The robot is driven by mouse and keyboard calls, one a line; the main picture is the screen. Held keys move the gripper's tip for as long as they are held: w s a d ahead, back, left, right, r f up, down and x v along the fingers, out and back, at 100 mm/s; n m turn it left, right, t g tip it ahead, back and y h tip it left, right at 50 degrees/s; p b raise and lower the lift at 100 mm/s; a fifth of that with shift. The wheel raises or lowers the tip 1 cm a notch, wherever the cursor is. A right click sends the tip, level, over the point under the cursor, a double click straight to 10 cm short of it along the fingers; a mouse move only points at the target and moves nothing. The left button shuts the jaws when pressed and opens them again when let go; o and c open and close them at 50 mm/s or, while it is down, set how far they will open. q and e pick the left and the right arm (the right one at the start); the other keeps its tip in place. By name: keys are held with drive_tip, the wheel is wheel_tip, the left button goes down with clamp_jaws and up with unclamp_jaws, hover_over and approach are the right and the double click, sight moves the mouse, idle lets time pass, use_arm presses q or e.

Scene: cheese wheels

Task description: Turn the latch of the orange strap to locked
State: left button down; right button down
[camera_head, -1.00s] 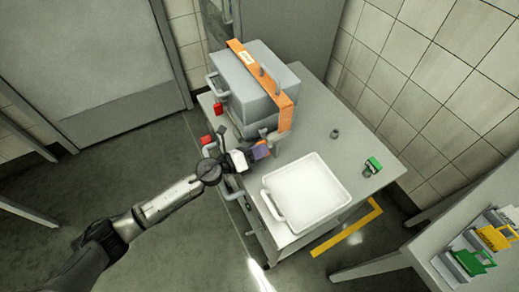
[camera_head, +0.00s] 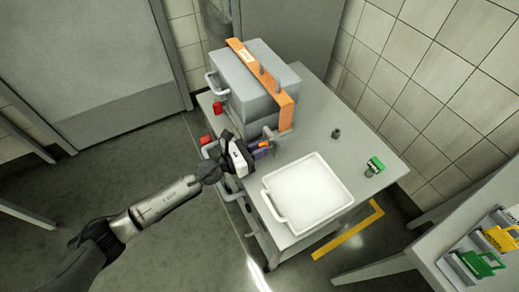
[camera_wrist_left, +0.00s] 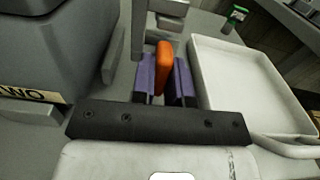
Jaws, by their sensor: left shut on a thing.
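The orange strap (camera_head: 262,78) runs over the grey box (camera_head: 247,94) on the table and down its near right side. An orange latch handle (camera_wrist_left: 164,66) stands between the purple fingers of my left gripper (camera_wrist_left: 166,80) in the left wrist view. My left gripper (camera_head: 264,147) is shut on this handle, low beside the box in the head view. The fingers cover part of the handle, and its pivot is hidden. My right gripper is in neither view.
A white tray (camera_head: 337,203) lies close to the right of my left gripper. A green object (camera_head: 375,164) and a small dark cylinder (camera_head: 336,133) stand on the table (camera_head: 350,145). Red-ended handles (camera_head: 217,108) stick out at the table's left side.

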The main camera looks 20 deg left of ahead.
use_arm(q)
drive_tip(key=shift+m, duration=0.4)
drive_tip(key=c, duration=1.1)
unclamp_jaws()
drive_tip(key=shift+b+v, duration=1.15)
drive_tip(key=shift+v, duration=5.8)
